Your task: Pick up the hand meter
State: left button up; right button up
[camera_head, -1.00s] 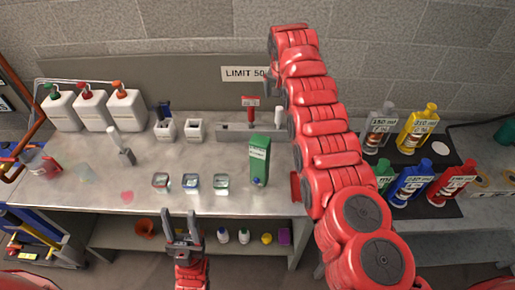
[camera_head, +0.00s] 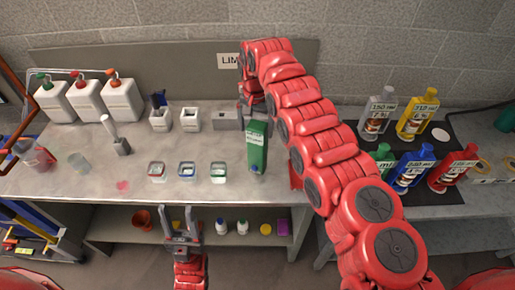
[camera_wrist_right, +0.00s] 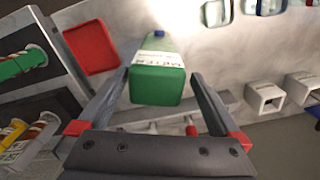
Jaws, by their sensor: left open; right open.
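In the right wrist view the hand meter (camera_wrist_right: 157,85) lies between and beyond the finger ends, with no clear contact. My right gripper (camera_wrist_right: 161,76) is open and empty. In the head view it is above and behind the meter, partly hidden by my arm and the meter. My left gripper (camera_head: 182,242) is open and empty in front of the bench edge.
Three small sample cups (camera_head: 187,170) stand left of the meter. A grey rack (camera_head: 225,117) is behind it; red and white handles show there in the wrist view. White jugs (camera_head: 122,97) are at the back left, colored bottles (camera_head: 410,173) at the right.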

aim_at(257, 141)
jog(key=shift+a+f, duration=0.1)
jog(key=shift+f, duration=0.55)
jog(key=f+p, duration=0.2)
jog(key=p, duration=0.1)
jog(key=shift+s+d, duration=0.15)
jog(key=shift+d, duration=0.05)
notch_tip(257, 141, down, 3)
jog(key=shift+r, duration=0.1)
jog(key=shift+f, duration=0.25)
jog(key=c, duration=1.5)
jog(key=shift+o, duration=0.2)
jog(key=shift+d+r+b, duration=0.1)
jog(key=shift+r+b, duration=0.1)
jog(key=shift+b, duration=0.1)
